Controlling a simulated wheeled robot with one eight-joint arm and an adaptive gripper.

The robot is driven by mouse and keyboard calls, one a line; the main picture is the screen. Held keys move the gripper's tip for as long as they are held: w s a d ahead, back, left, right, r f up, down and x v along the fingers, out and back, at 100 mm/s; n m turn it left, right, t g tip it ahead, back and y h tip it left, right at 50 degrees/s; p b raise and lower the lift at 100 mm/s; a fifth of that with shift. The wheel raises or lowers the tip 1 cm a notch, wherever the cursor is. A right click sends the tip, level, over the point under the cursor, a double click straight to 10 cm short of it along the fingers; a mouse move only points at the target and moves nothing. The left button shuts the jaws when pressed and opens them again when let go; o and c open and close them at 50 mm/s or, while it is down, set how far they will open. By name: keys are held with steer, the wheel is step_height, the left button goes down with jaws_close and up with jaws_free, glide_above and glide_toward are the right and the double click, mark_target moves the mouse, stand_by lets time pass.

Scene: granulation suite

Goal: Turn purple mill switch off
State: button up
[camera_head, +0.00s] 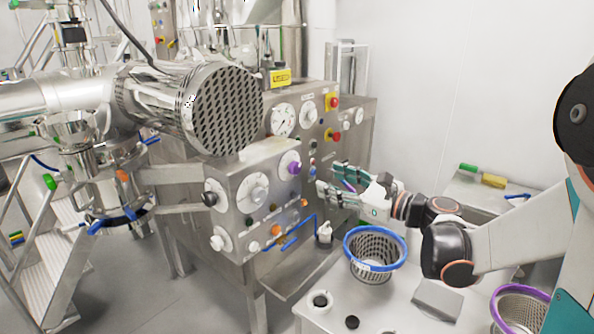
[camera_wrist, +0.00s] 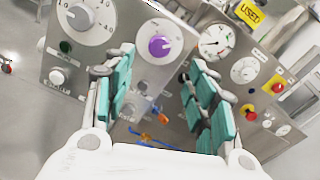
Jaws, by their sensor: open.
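The purple mill switch (camera_head: 294,168) is a round purple knob on a pale dial. It sits at the upper right of the front face of a steel control box (camera_head: 234,168). In the wrist view the purple switch (camera_wrist: 159,46) shows beyond the fingertips, between them in the picture. My gripper (camera_head: 328,180) is open and empty, with teal finger pads. It is to the right of the switch and apart from it in the head view. The wrist view shows both fingers of my gripper (camera_wrist: 160,68) spread wide. The knob's exact setting is too small to read.
A large white dial (camera_head: 253,193) is left of the purple switch. Gauges (camera_head: 282,119) and red knobs (camera_head: 333,102) are on the panel behind. A perforated drum (camera_head: 228,110) juts out above the box. A blue-rimmed basket (camera_head: 374,250) stands on the counter below my arm.

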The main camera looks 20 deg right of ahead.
mark_target(297, 168)
steer(key=b+x, duration=0.1)
steer(key=x, duration=1)
steer(key=shift+b, duration=0.3)
steer(key=c, duration=1.1)
